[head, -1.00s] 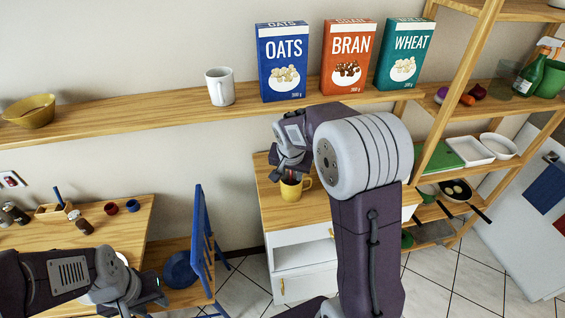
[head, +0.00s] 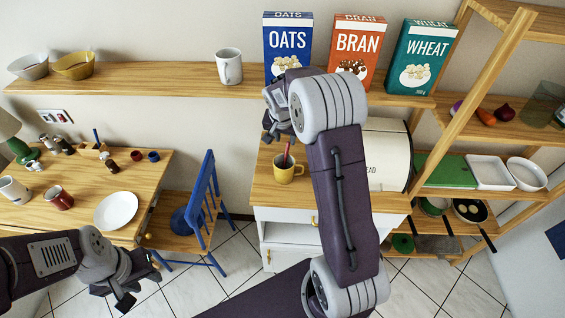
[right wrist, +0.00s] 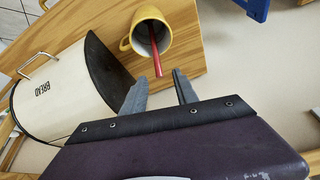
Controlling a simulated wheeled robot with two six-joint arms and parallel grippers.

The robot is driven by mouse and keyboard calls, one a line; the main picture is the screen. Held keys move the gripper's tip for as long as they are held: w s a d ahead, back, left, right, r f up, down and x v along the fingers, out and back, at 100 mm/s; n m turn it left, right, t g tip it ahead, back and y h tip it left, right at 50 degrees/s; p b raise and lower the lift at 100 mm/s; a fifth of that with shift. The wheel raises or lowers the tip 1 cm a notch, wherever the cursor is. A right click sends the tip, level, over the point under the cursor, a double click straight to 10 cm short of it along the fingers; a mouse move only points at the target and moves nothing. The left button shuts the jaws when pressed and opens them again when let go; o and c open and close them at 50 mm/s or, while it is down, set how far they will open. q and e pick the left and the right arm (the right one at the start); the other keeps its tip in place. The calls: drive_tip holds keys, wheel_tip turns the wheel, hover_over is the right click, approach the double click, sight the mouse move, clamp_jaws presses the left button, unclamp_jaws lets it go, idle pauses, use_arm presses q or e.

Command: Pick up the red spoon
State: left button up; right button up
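The red spoon (head: 287,152) stands tilted in a yellow mug (head: 285,173) on the wooden counter top. The right wrist view shows the spoon (right wrist: 155,45) with its handle sticking out of the mug (right wrist: 138,20) toward me. My right gripper (right wrist: 157,83) is open and empty there, with the end of the handle near the gap between its fingertips; nothing is gripped. In the head view my right gripper (head: 270,135) appears just above and left of the mug. My left gripper (head: 140,292) is open and empty at the lower left, far from the spoon.
A bread bin (head: 388,150) stands right of the mug, close to my right gripper in the wrist view. A shelf (head: 150,79) above holds a white mug (head: 229,66) and cereal boxes (head: 287,45). A blue chair (head: 200,200) and a table (head: 85,175) are at left.

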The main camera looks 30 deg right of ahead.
sight(288, 147)
drive_tip(key=f, duration=0.1)
drive_tip(key=d+f, duration=0.1)
drive_tip(key=f, duration=0.1)
drive_tip(key=shift+w+d+p, duration=0.2)
drive_tip(key=shift+d+p, duration=0.05)
drive_tip(key=shift+p, duration=0.1)
drive_tip(key=shift+w+f, duration=0.1)
drive_tip(key=shift+f, duration=0.05)
drive_tip(key=p+x, duration=0.1)
drive_tip(key=x, duration=0.1)
drive_tip(key=p+x, duration=0.1)
drive_tip(key=x, duration=0.1)
drive_tip(key=shift+w+a+f, duration=0.15)
drive_tip(key=shift+w+f, duration=0.1)
drive_tip(key=shift+f, duration=0.25)
clamp_jaws()
